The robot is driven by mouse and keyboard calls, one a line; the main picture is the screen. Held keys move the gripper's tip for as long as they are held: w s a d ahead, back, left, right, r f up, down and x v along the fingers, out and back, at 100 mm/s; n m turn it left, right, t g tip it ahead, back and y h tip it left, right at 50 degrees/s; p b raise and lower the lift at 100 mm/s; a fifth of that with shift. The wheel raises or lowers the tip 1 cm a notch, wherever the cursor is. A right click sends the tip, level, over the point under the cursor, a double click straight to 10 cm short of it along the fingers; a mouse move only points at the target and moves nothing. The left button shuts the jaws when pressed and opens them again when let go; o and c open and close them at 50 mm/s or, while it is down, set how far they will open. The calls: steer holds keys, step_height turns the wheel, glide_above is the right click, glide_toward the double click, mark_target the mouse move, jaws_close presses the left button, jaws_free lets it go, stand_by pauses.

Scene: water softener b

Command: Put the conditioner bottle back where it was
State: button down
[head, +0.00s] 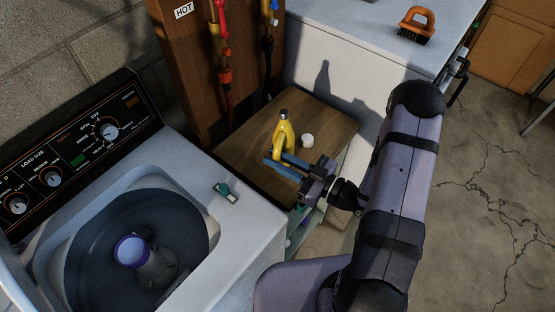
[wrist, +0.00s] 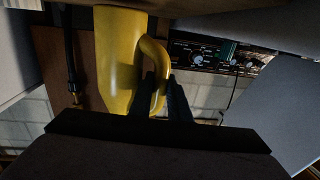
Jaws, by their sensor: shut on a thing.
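The yellow conditioner bottle (head: 282,136) is upright at the wooden shelf top (head: 240,152) between the washer and a white cabinet. My gripper (head: 277,161) reaches it from the right and is shut on its handle. In the wrist view, which looks upside down, the bottle (wrist: 117,60) fills the left of centre, and the fingers (wrist: 164,95) are at its looped handle. A small white cap (head: 307,141) stands on the wood just right of the bottle. I cannot tell whether the bottle's base touches the wood; the fingers partly hide its lower part.
The open washer (head: 240,238) stands at left, with a purple-and-grey agitator (head: 132,250) in its drum. A wooden post (head: 188,70) with pipes rises behind the shelf. The white cabinet (head: 345,85) at back right carries an orange brush (head: 416,25). Cracked floor lies right.

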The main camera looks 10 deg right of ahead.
steer(key=shift+f, duration=0.4)
steer(key=shift+f, duration=0.1)
steer(key=shift+f, duration=0.15)
steer(key=c, duration=1.7)
jaws_free()
steer(key=shift+o, duration=0.2)
steer(key=shift+r, duration=0.3)
steer(key=shift+s+d+f, duration=0.15)
steer(key=shift+s+d, duration=0.15)
steer(key=shift+d, duration=0.15)
steer(key=b+v, duration=0.3)
steer(key=v, duration=0.8)
steer(key=shift+b, duration=0.35)
